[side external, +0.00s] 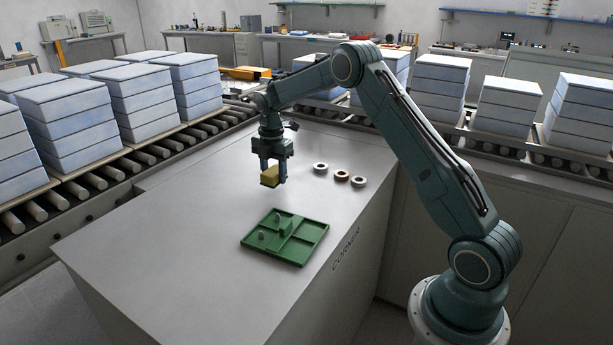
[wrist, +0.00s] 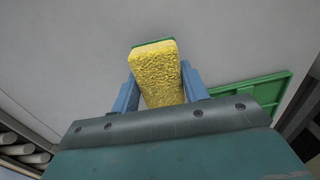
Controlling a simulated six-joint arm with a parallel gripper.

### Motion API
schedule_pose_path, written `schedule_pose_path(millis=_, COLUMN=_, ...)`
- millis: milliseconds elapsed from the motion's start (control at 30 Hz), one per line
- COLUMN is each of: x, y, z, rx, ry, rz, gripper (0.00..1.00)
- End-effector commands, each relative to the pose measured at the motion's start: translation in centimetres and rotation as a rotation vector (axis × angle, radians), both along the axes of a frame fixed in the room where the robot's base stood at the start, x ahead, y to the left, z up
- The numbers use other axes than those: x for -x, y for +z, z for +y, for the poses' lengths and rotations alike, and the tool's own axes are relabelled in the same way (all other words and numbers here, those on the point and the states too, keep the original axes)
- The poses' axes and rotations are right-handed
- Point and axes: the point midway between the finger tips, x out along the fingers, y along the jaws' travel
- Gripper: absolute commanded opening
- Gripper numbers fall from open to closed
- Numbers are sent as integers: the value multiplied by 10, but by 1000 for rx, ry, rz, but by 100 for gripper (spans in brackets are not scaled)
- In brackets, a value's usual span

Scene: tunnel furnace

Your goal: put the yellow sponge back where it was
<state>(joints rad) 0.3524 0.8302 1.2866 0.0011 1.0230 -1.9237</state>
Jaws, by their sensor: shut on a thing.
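The yellow sponge (side external: 270,176) is a small block held between the fingers of my gripper (side external: 272,178), above the grey bench top. In the wrist view the sponge (wrist: 157,75) fills the gap between the two blue fingers, and a thin green layer shows along its far edge. My gripper (wrist: 160,92) is shut on it. In the side view the sponge appears clear of the bench, beyond the green tray. Part of the sponge is hidden by the fingers.
A green divided tray (side external: 310,229) with small grey pieces lies on the bench (side external: 190,225); its corner shows in the wrist view (wrist: 262,90). Three rings (side external: 342,176) lie right of my gripper. Roller conveyors (side external: 130,162) with stacked blocks border the bench. The left bench top is clear.

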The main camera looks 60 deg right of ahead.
Motion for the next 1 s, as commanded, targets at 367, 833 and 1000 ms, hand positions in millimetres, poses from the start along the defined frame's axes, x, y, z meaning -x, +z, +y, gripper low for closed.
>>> schedule_pose_path(millis=367, x=0, y=-33, z=0, rx=-1, ry=0, rz=2, gripper=23)
schedule_pose_path(millis=833, x=0, y=-35, z=0, rx=-1, ry=0, rz=1, gripper=60)
schedule_pose_path(millis=1000, x=0, y=-35, z=0, rx=-1, ry=0, rz=1, gripper=66)
